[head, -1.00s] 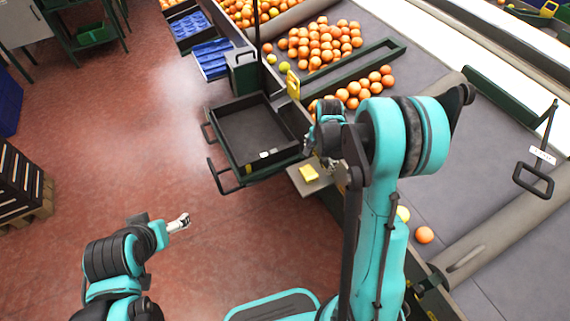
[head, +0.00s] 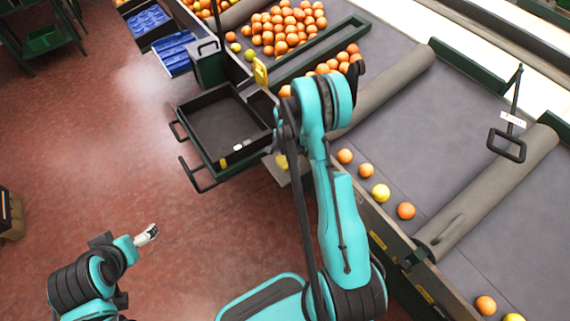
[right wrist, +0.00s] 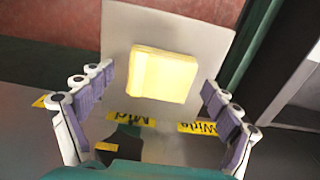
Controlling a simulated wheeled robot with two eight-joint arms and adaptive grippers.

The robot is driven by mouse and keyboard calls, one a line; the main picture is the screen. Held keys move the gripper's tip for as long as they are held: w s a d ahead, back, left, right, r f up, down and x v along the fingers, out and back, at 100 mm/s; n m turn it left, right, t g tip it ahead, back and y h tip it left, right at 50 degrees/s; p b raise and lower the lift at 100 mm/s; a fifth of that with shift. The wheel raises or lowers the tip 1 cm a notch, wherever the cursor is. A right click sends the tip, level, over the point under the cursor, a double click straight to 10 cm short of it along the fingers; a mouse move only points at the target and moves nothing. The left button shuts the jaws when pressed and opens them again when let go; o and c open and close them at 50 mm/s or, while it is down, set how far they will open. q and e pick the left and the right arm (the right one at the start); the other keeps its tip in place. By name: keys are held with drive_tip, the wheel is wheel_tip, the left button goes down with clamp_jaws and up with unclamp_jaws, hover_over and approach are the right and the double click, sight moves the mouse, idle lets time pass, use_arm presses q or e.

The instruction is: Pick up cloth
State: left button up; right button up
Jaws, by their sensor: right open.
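A folded yellow cloth (right wrist: 161,74) lies flat on a small grey shelf (right wrist: 122,28) in the right wrist view. In the head view the cloth (head: 281,161) shows beside my right arm, on the shelf (head: 273,170) next to the conveyor. My right gripper (right wrist: 158,88) is open and empty, with its purple-padded fingers spread to either side of the cloth, apart from it. In the head view that gripper is mostly hidden behind its arm. My left gripper (head: 147,235) is over the floor, far from the cloth; its jaws are too small to read.
A black tray (head: 190,107) with handles adjoins the shelf at the left. Oranges (head: 405,211) and a yellow fruit (head: 381,193) lie along the grey conveyor (head: 415,150) at the right. Yellow labels (right wrist: 199,127) sit near the shelf. The red floor at left is open.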

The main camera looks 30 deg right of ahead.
sight(285, 160)
drive_tip(key=c, duration=1.2)
drive_tip(key=shift+c, duration=0.2)
wheel_tip(285, 160, up, 18)
drive_tip(key=p, duration=0.5)
